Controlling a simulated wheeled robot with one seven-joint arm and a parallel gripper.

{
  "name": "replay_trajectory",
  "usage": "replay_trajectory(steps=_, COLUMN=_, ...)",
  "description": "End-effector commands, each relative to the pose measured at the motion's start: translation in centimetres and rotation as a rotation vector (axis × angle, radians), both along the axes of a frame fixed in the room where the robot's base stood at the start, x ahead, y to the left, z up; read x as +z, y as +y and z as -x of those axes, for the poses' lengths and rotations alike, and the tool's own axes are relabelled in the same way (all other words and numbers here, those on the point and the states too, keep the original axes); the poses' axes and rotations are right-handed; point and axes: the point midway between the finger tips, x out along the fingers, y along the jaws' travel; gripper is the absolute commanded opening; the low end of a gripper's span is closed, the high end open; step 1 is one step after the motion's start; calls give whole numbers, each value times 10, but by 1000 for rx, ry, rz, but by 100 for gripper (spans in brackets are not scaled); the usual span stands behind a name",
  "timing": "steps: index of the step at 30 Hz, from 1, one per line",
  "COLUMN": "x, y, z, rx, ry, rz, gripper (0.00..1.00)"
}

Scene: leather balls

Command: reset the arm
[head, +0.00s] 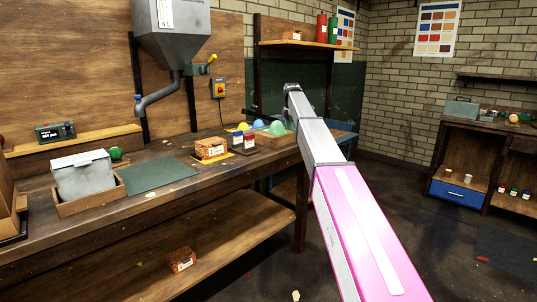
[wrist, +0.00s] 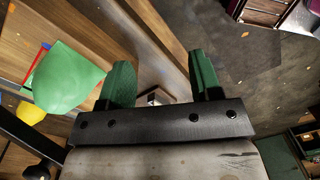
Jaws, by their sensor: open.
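My gripper (wrist: 161,84) shows in the wrist view with its two green fingers spread apart. It is open, and nothing is between the fingers. In the head view my pink and grey arm stretches forward over the right end of the workbench (head: 150,190). My gripper there is mostly hidden behind the arm's far end.
A cabinet with a blue drawer (head: 457,193) stands at right. The floor between is mostly clear.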

Motion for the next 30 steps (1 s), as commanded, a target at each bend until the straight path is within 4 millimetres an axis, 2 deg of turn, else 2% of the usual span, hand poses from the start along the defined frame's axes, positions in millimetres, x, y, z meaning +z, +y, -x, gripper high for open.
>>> replay_trajectory(steps=1, x=-19, y=-3, z=15, rx=-41, ry=-1, rz=1, gripper=58)
replay_trajectory(steps=5, x=-70, y=-11, z=45, rx=-185, ry=-7, rz=5, gripper=58)
replay_trajectory(steps=8, x=-121, y=-20, z=79, rx=-337, ry=-14, rz=9, gripper=58)
replay_trajectory(steps=12, x=-190, y=-31, z=133, rx=-570, ry=-24, rz=13, gripper=58)
replay_trajectory(steps=18, x=-273, y=-45, z=216, rx=-904, ry=-39, rz=17, gripper=58)
replay_trajectory(steps=24, x=-339, y=-57, z=306, rx=-1241, ry=-51, rz=18, gripper=58)
replay_trajectory(steps=30, x=-387, y=-66, z=397, rx=-1570, ry=-58, rz=19, gripper=58)
